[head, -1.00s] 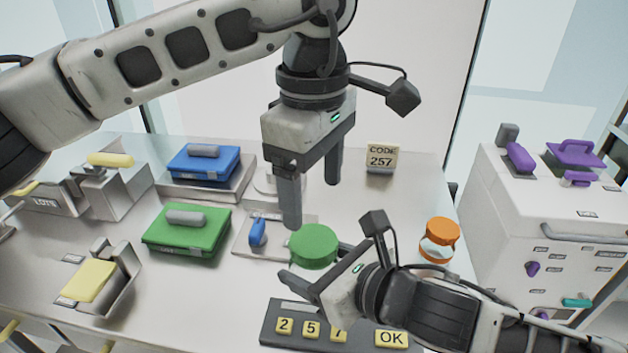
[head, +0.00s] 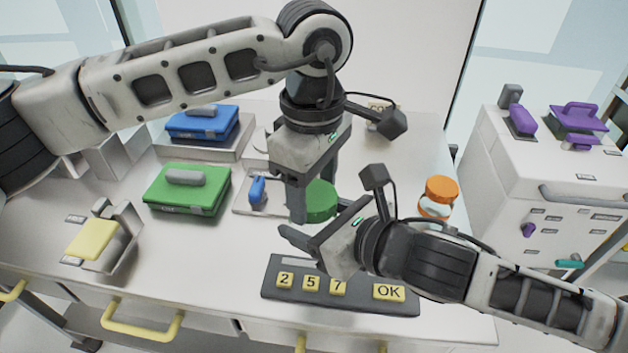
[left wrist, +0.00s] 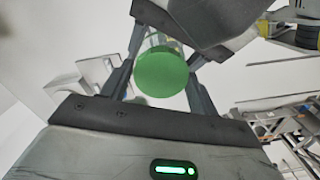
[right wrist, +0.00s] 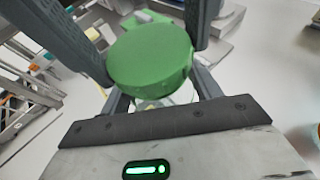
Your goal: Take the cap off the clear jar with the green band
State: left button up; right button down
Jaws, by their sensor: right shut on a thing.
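The jar's green cap (head: 320,200) shows in the head view, partly behind my left gripper (head: 312,205). My left gripper points down with its open fingers on either side of the cap. The cap also shows between its fingers in the left wrist view (left wrist: 161,72). My right gripper (head: 312,233) comes in from the right, low beside the jar, and is shut on the jar body. In the right wrist view the cap (right wrist: 150,57) sits on the jar, with left fingers flanking it. Most of the clear body and its band are hidden.
An orange-capped jar (head: 438,198) stands to the right. A keypad (head: 340,291) lies in front. Green (head: 187,190) and blue (head: 203,123) cases and a small blue handle (head: 257,190) are at left. A white cabinet (head: 530,190) stands at far right.

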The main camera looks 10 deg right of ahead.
pick_arm(q)
jog(key=c, duration=0.5)
jog(key=n, duration=0.3)
jog(key=shift+r, duration=0.1)
jog(key=n, duration=0.5)
jog(key=shift+w+n, duration=0.1)
jog(key=shift+n, duration=0.2)
jog(key=shift+r, duration=0.1)
jog(key=shift+r, duration=1)
